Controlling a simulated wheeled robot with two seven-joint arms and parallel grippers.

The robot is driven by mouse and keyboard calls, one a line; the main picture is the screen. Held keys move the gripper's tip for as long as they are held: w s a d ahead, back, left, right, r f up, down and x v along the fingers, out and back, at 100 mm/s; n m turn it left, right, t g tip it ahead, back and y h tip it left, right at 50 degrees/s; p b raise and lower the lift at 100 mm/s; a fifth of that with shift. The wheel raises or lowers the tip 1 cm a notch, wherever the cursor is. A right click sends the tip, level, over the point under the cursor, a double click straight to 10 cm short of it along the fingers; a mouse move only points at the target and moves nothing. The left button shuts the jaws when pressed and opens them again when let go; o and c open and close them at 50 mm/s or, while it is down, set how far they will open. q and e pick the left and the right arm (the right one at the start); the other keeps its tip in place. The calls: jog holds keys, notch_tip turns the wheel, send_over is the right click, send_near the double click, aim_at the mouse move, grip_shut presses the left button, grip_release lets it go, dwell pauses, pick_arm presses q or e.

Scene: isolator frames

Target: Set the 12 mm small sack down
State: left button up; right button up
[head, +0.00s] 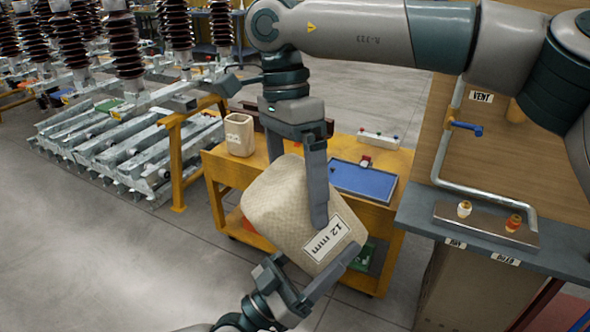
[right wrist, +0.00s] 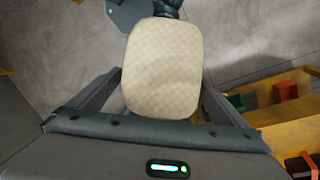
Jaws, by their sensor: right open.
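The 12 mm small sack (head: 284,205) is a beige woven sack with a white "12 mm" label. It is tilted in the air in front of the yellow cart. My left gripper (head: 310,275) comes from below with its fingers closed around the sack's lower end; the far finger is partly hidden. My right gripper (head: 295,185) points down from above, open, with one finger across the sack's front and the other largely hidden behind it. In the right wrist view the sack (right wrist: 163,65) lies between the spread right fingers, with part of the left gripper (right wrist: 165,8) beyond it.
The yellow cart (head: 395,215) carries another beige sack (head: 239,135), a blue tray (head: 363,181) and a small panel (head: 379,140). A grey bench (head: 560,262) with valve fittings stands right. Metal frames with insulators (head: 125,150) stand left. The floor at lower left is clear.

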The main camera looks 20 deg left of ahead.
jog(key=shift+f, duration=0.2)
jog(key=c, duration=1.2)
pick_arm(q)
jog(key=o, duration=1.5)
jog(key=v, duration=1.2)
